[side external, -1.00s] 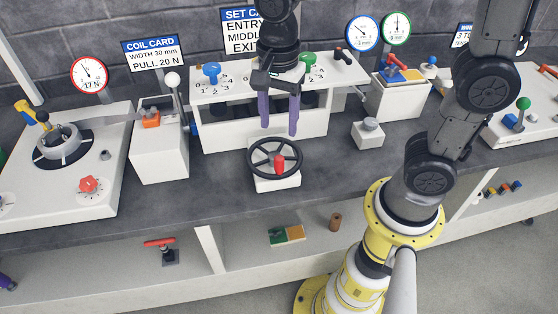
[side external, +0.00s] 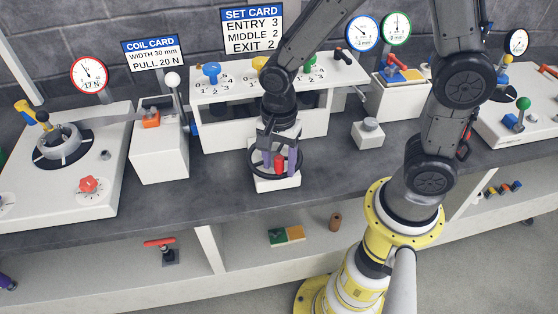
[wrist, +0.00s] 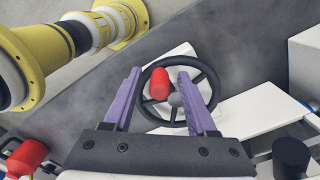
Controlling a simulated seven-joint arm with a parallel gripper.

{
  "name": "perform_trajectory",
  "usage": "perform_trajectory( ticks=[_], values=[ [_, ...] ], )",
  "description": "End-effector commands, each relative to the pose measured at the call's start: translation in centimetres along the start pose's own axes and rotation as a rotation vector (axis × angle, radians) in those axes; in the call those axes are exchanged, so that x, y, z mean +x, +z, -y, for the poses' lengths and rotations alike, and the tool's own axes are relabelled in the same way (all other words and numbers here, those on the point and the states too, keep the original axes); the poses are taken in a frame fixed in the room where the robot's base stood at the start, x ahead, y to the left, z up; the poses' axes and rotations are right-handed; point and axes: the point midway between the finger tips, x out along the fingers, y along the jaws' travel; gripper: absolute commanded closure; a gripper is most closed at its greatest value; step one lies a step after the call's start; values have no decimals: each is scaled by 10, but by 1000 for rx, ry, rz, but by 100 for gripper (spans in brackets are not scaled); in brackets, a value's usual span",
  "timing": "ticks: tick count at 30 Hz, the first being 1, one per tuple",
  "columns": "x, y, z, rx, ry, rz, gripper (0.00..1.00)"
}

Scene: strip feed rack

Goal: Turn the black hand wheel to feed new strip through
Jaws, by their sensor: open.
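The black hand wheel (side external: 256,172) with its red handle (side external: 280,163) sits on a small white block (side external: 276,184) at the front middle of the bench. My gripper (side external: 279,166) is lowered over the wheel, with its purple fingers spread on either side of the red handle. In the wrist view the hand wheel (wrist: 206,78) lies beyond the fingertips, and the red handle (wrist: 160,84) stands between the two purple fingers of my gripper (wrist: 159,75), nearer the left one. The fingers are open; I cannot tell whether either touches the handle or rim.
A white rack with blue, yellow and green knobs (side external: 211,70) stands behind the wheel. A grey button box (side external: 368,132) is to its right and a white box with a lever (side external: 158,155) to its left. The dark bench (side external: 225,195) around the wheel is clear.

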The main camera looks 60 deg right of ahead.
Motion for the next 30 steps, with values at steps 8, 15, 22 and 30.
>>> perform_trajectory(
  ticks=[8, 15, 22, 30],
  values=[
    [0, 0, 0, 0, 0, 0, 75],
    [0, 0, 0, 0, 0, 0, 100],
    [0, 0, 0, -9, 0, 0, 100],
    [-1, -4, -5, -106, 0, 0, 100]
  ],
)
